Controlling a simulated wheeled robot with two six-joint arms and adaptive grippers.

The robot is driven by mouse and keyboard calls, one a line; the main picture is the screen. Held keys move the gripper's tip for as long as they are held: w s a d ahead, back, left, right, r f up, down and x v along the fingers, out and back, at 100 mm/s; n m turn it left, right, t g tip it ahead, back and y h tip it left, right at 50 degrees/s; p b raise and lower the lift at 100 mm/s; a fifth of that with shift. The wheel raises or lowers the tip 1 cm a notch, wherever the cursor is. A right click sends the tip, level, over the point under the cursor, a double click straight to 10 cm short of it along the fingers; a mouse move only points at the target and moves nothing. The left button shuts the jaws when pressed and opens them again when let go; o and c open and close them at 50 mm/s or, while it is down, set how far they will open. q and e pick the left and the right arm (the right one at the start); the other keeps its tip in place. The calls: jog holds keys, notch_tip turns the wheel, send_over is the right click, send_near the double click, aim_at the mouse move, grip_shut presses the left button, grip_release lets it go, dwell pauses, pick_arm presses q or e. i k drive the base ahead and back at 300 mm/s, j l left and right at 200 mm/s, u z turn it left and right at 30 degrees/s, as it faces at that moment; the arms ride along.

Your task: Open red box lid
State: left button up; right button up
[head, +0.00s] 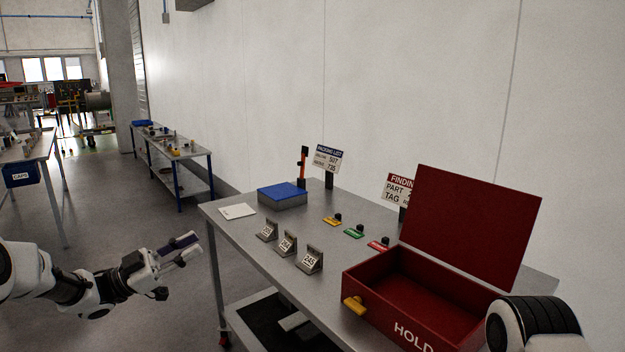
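The red box (371,275) stands at the near right of the grey table, marked HOLD on its front. Its red lid (470,225) is raised, tilted up at the back, and the inside looks empty. A yellow latch (354,305) sticks out from the box's front left. My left gripper (194,245) is to the left of the table, well apart from the box; its two fingers look spread, with nothing seen between them. Part of my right arm covers the box's lower right corner; my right gripper is out of view.
The grey table (240,232) holds a blue-lidded box (282,195), a white card (237,211), several numbered metal blocks (287,246), small coloured tags (354,231) and two signs (331,158). A wall stands behind.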

aim_at(482, 229)
jog(key=i+j+u, duration=0.15)
jog(key=u, duration=0.3)
jog(key=i+j+u, duration=0.15)
jog(key=u, duration=0.25)
jog(key=i+u, duration=0.25)
jog(key=u, duration=0.2)
jog(key=i+j+z, duration=0.15)
jog(key=i, duration=0.45)
jog(key=i+j+z, duration=0.1)
jog(key=i, duration=0.5)
jog(key=i+z, duration=0.15)
jog(key=z, duration=0.3)
jog(key=i+l+z, duration=0.1)
jog(key=z, duration=0.35)
jog(key=i+z, duration=0.15)
jog(key=z, duration=0.3)
jog(key=i+j+z, duration=0.15)
jog(key=z, duration=0.7)
jog(key=i+z, duration=0.15)
jog(key=z, duration=0.7)
jog(key=i+z, duration=0.1)
jog(key=z, duration=0.3)
jog(key=i+j+z, duration=0.1)
jog(key=z, duration=0.3)
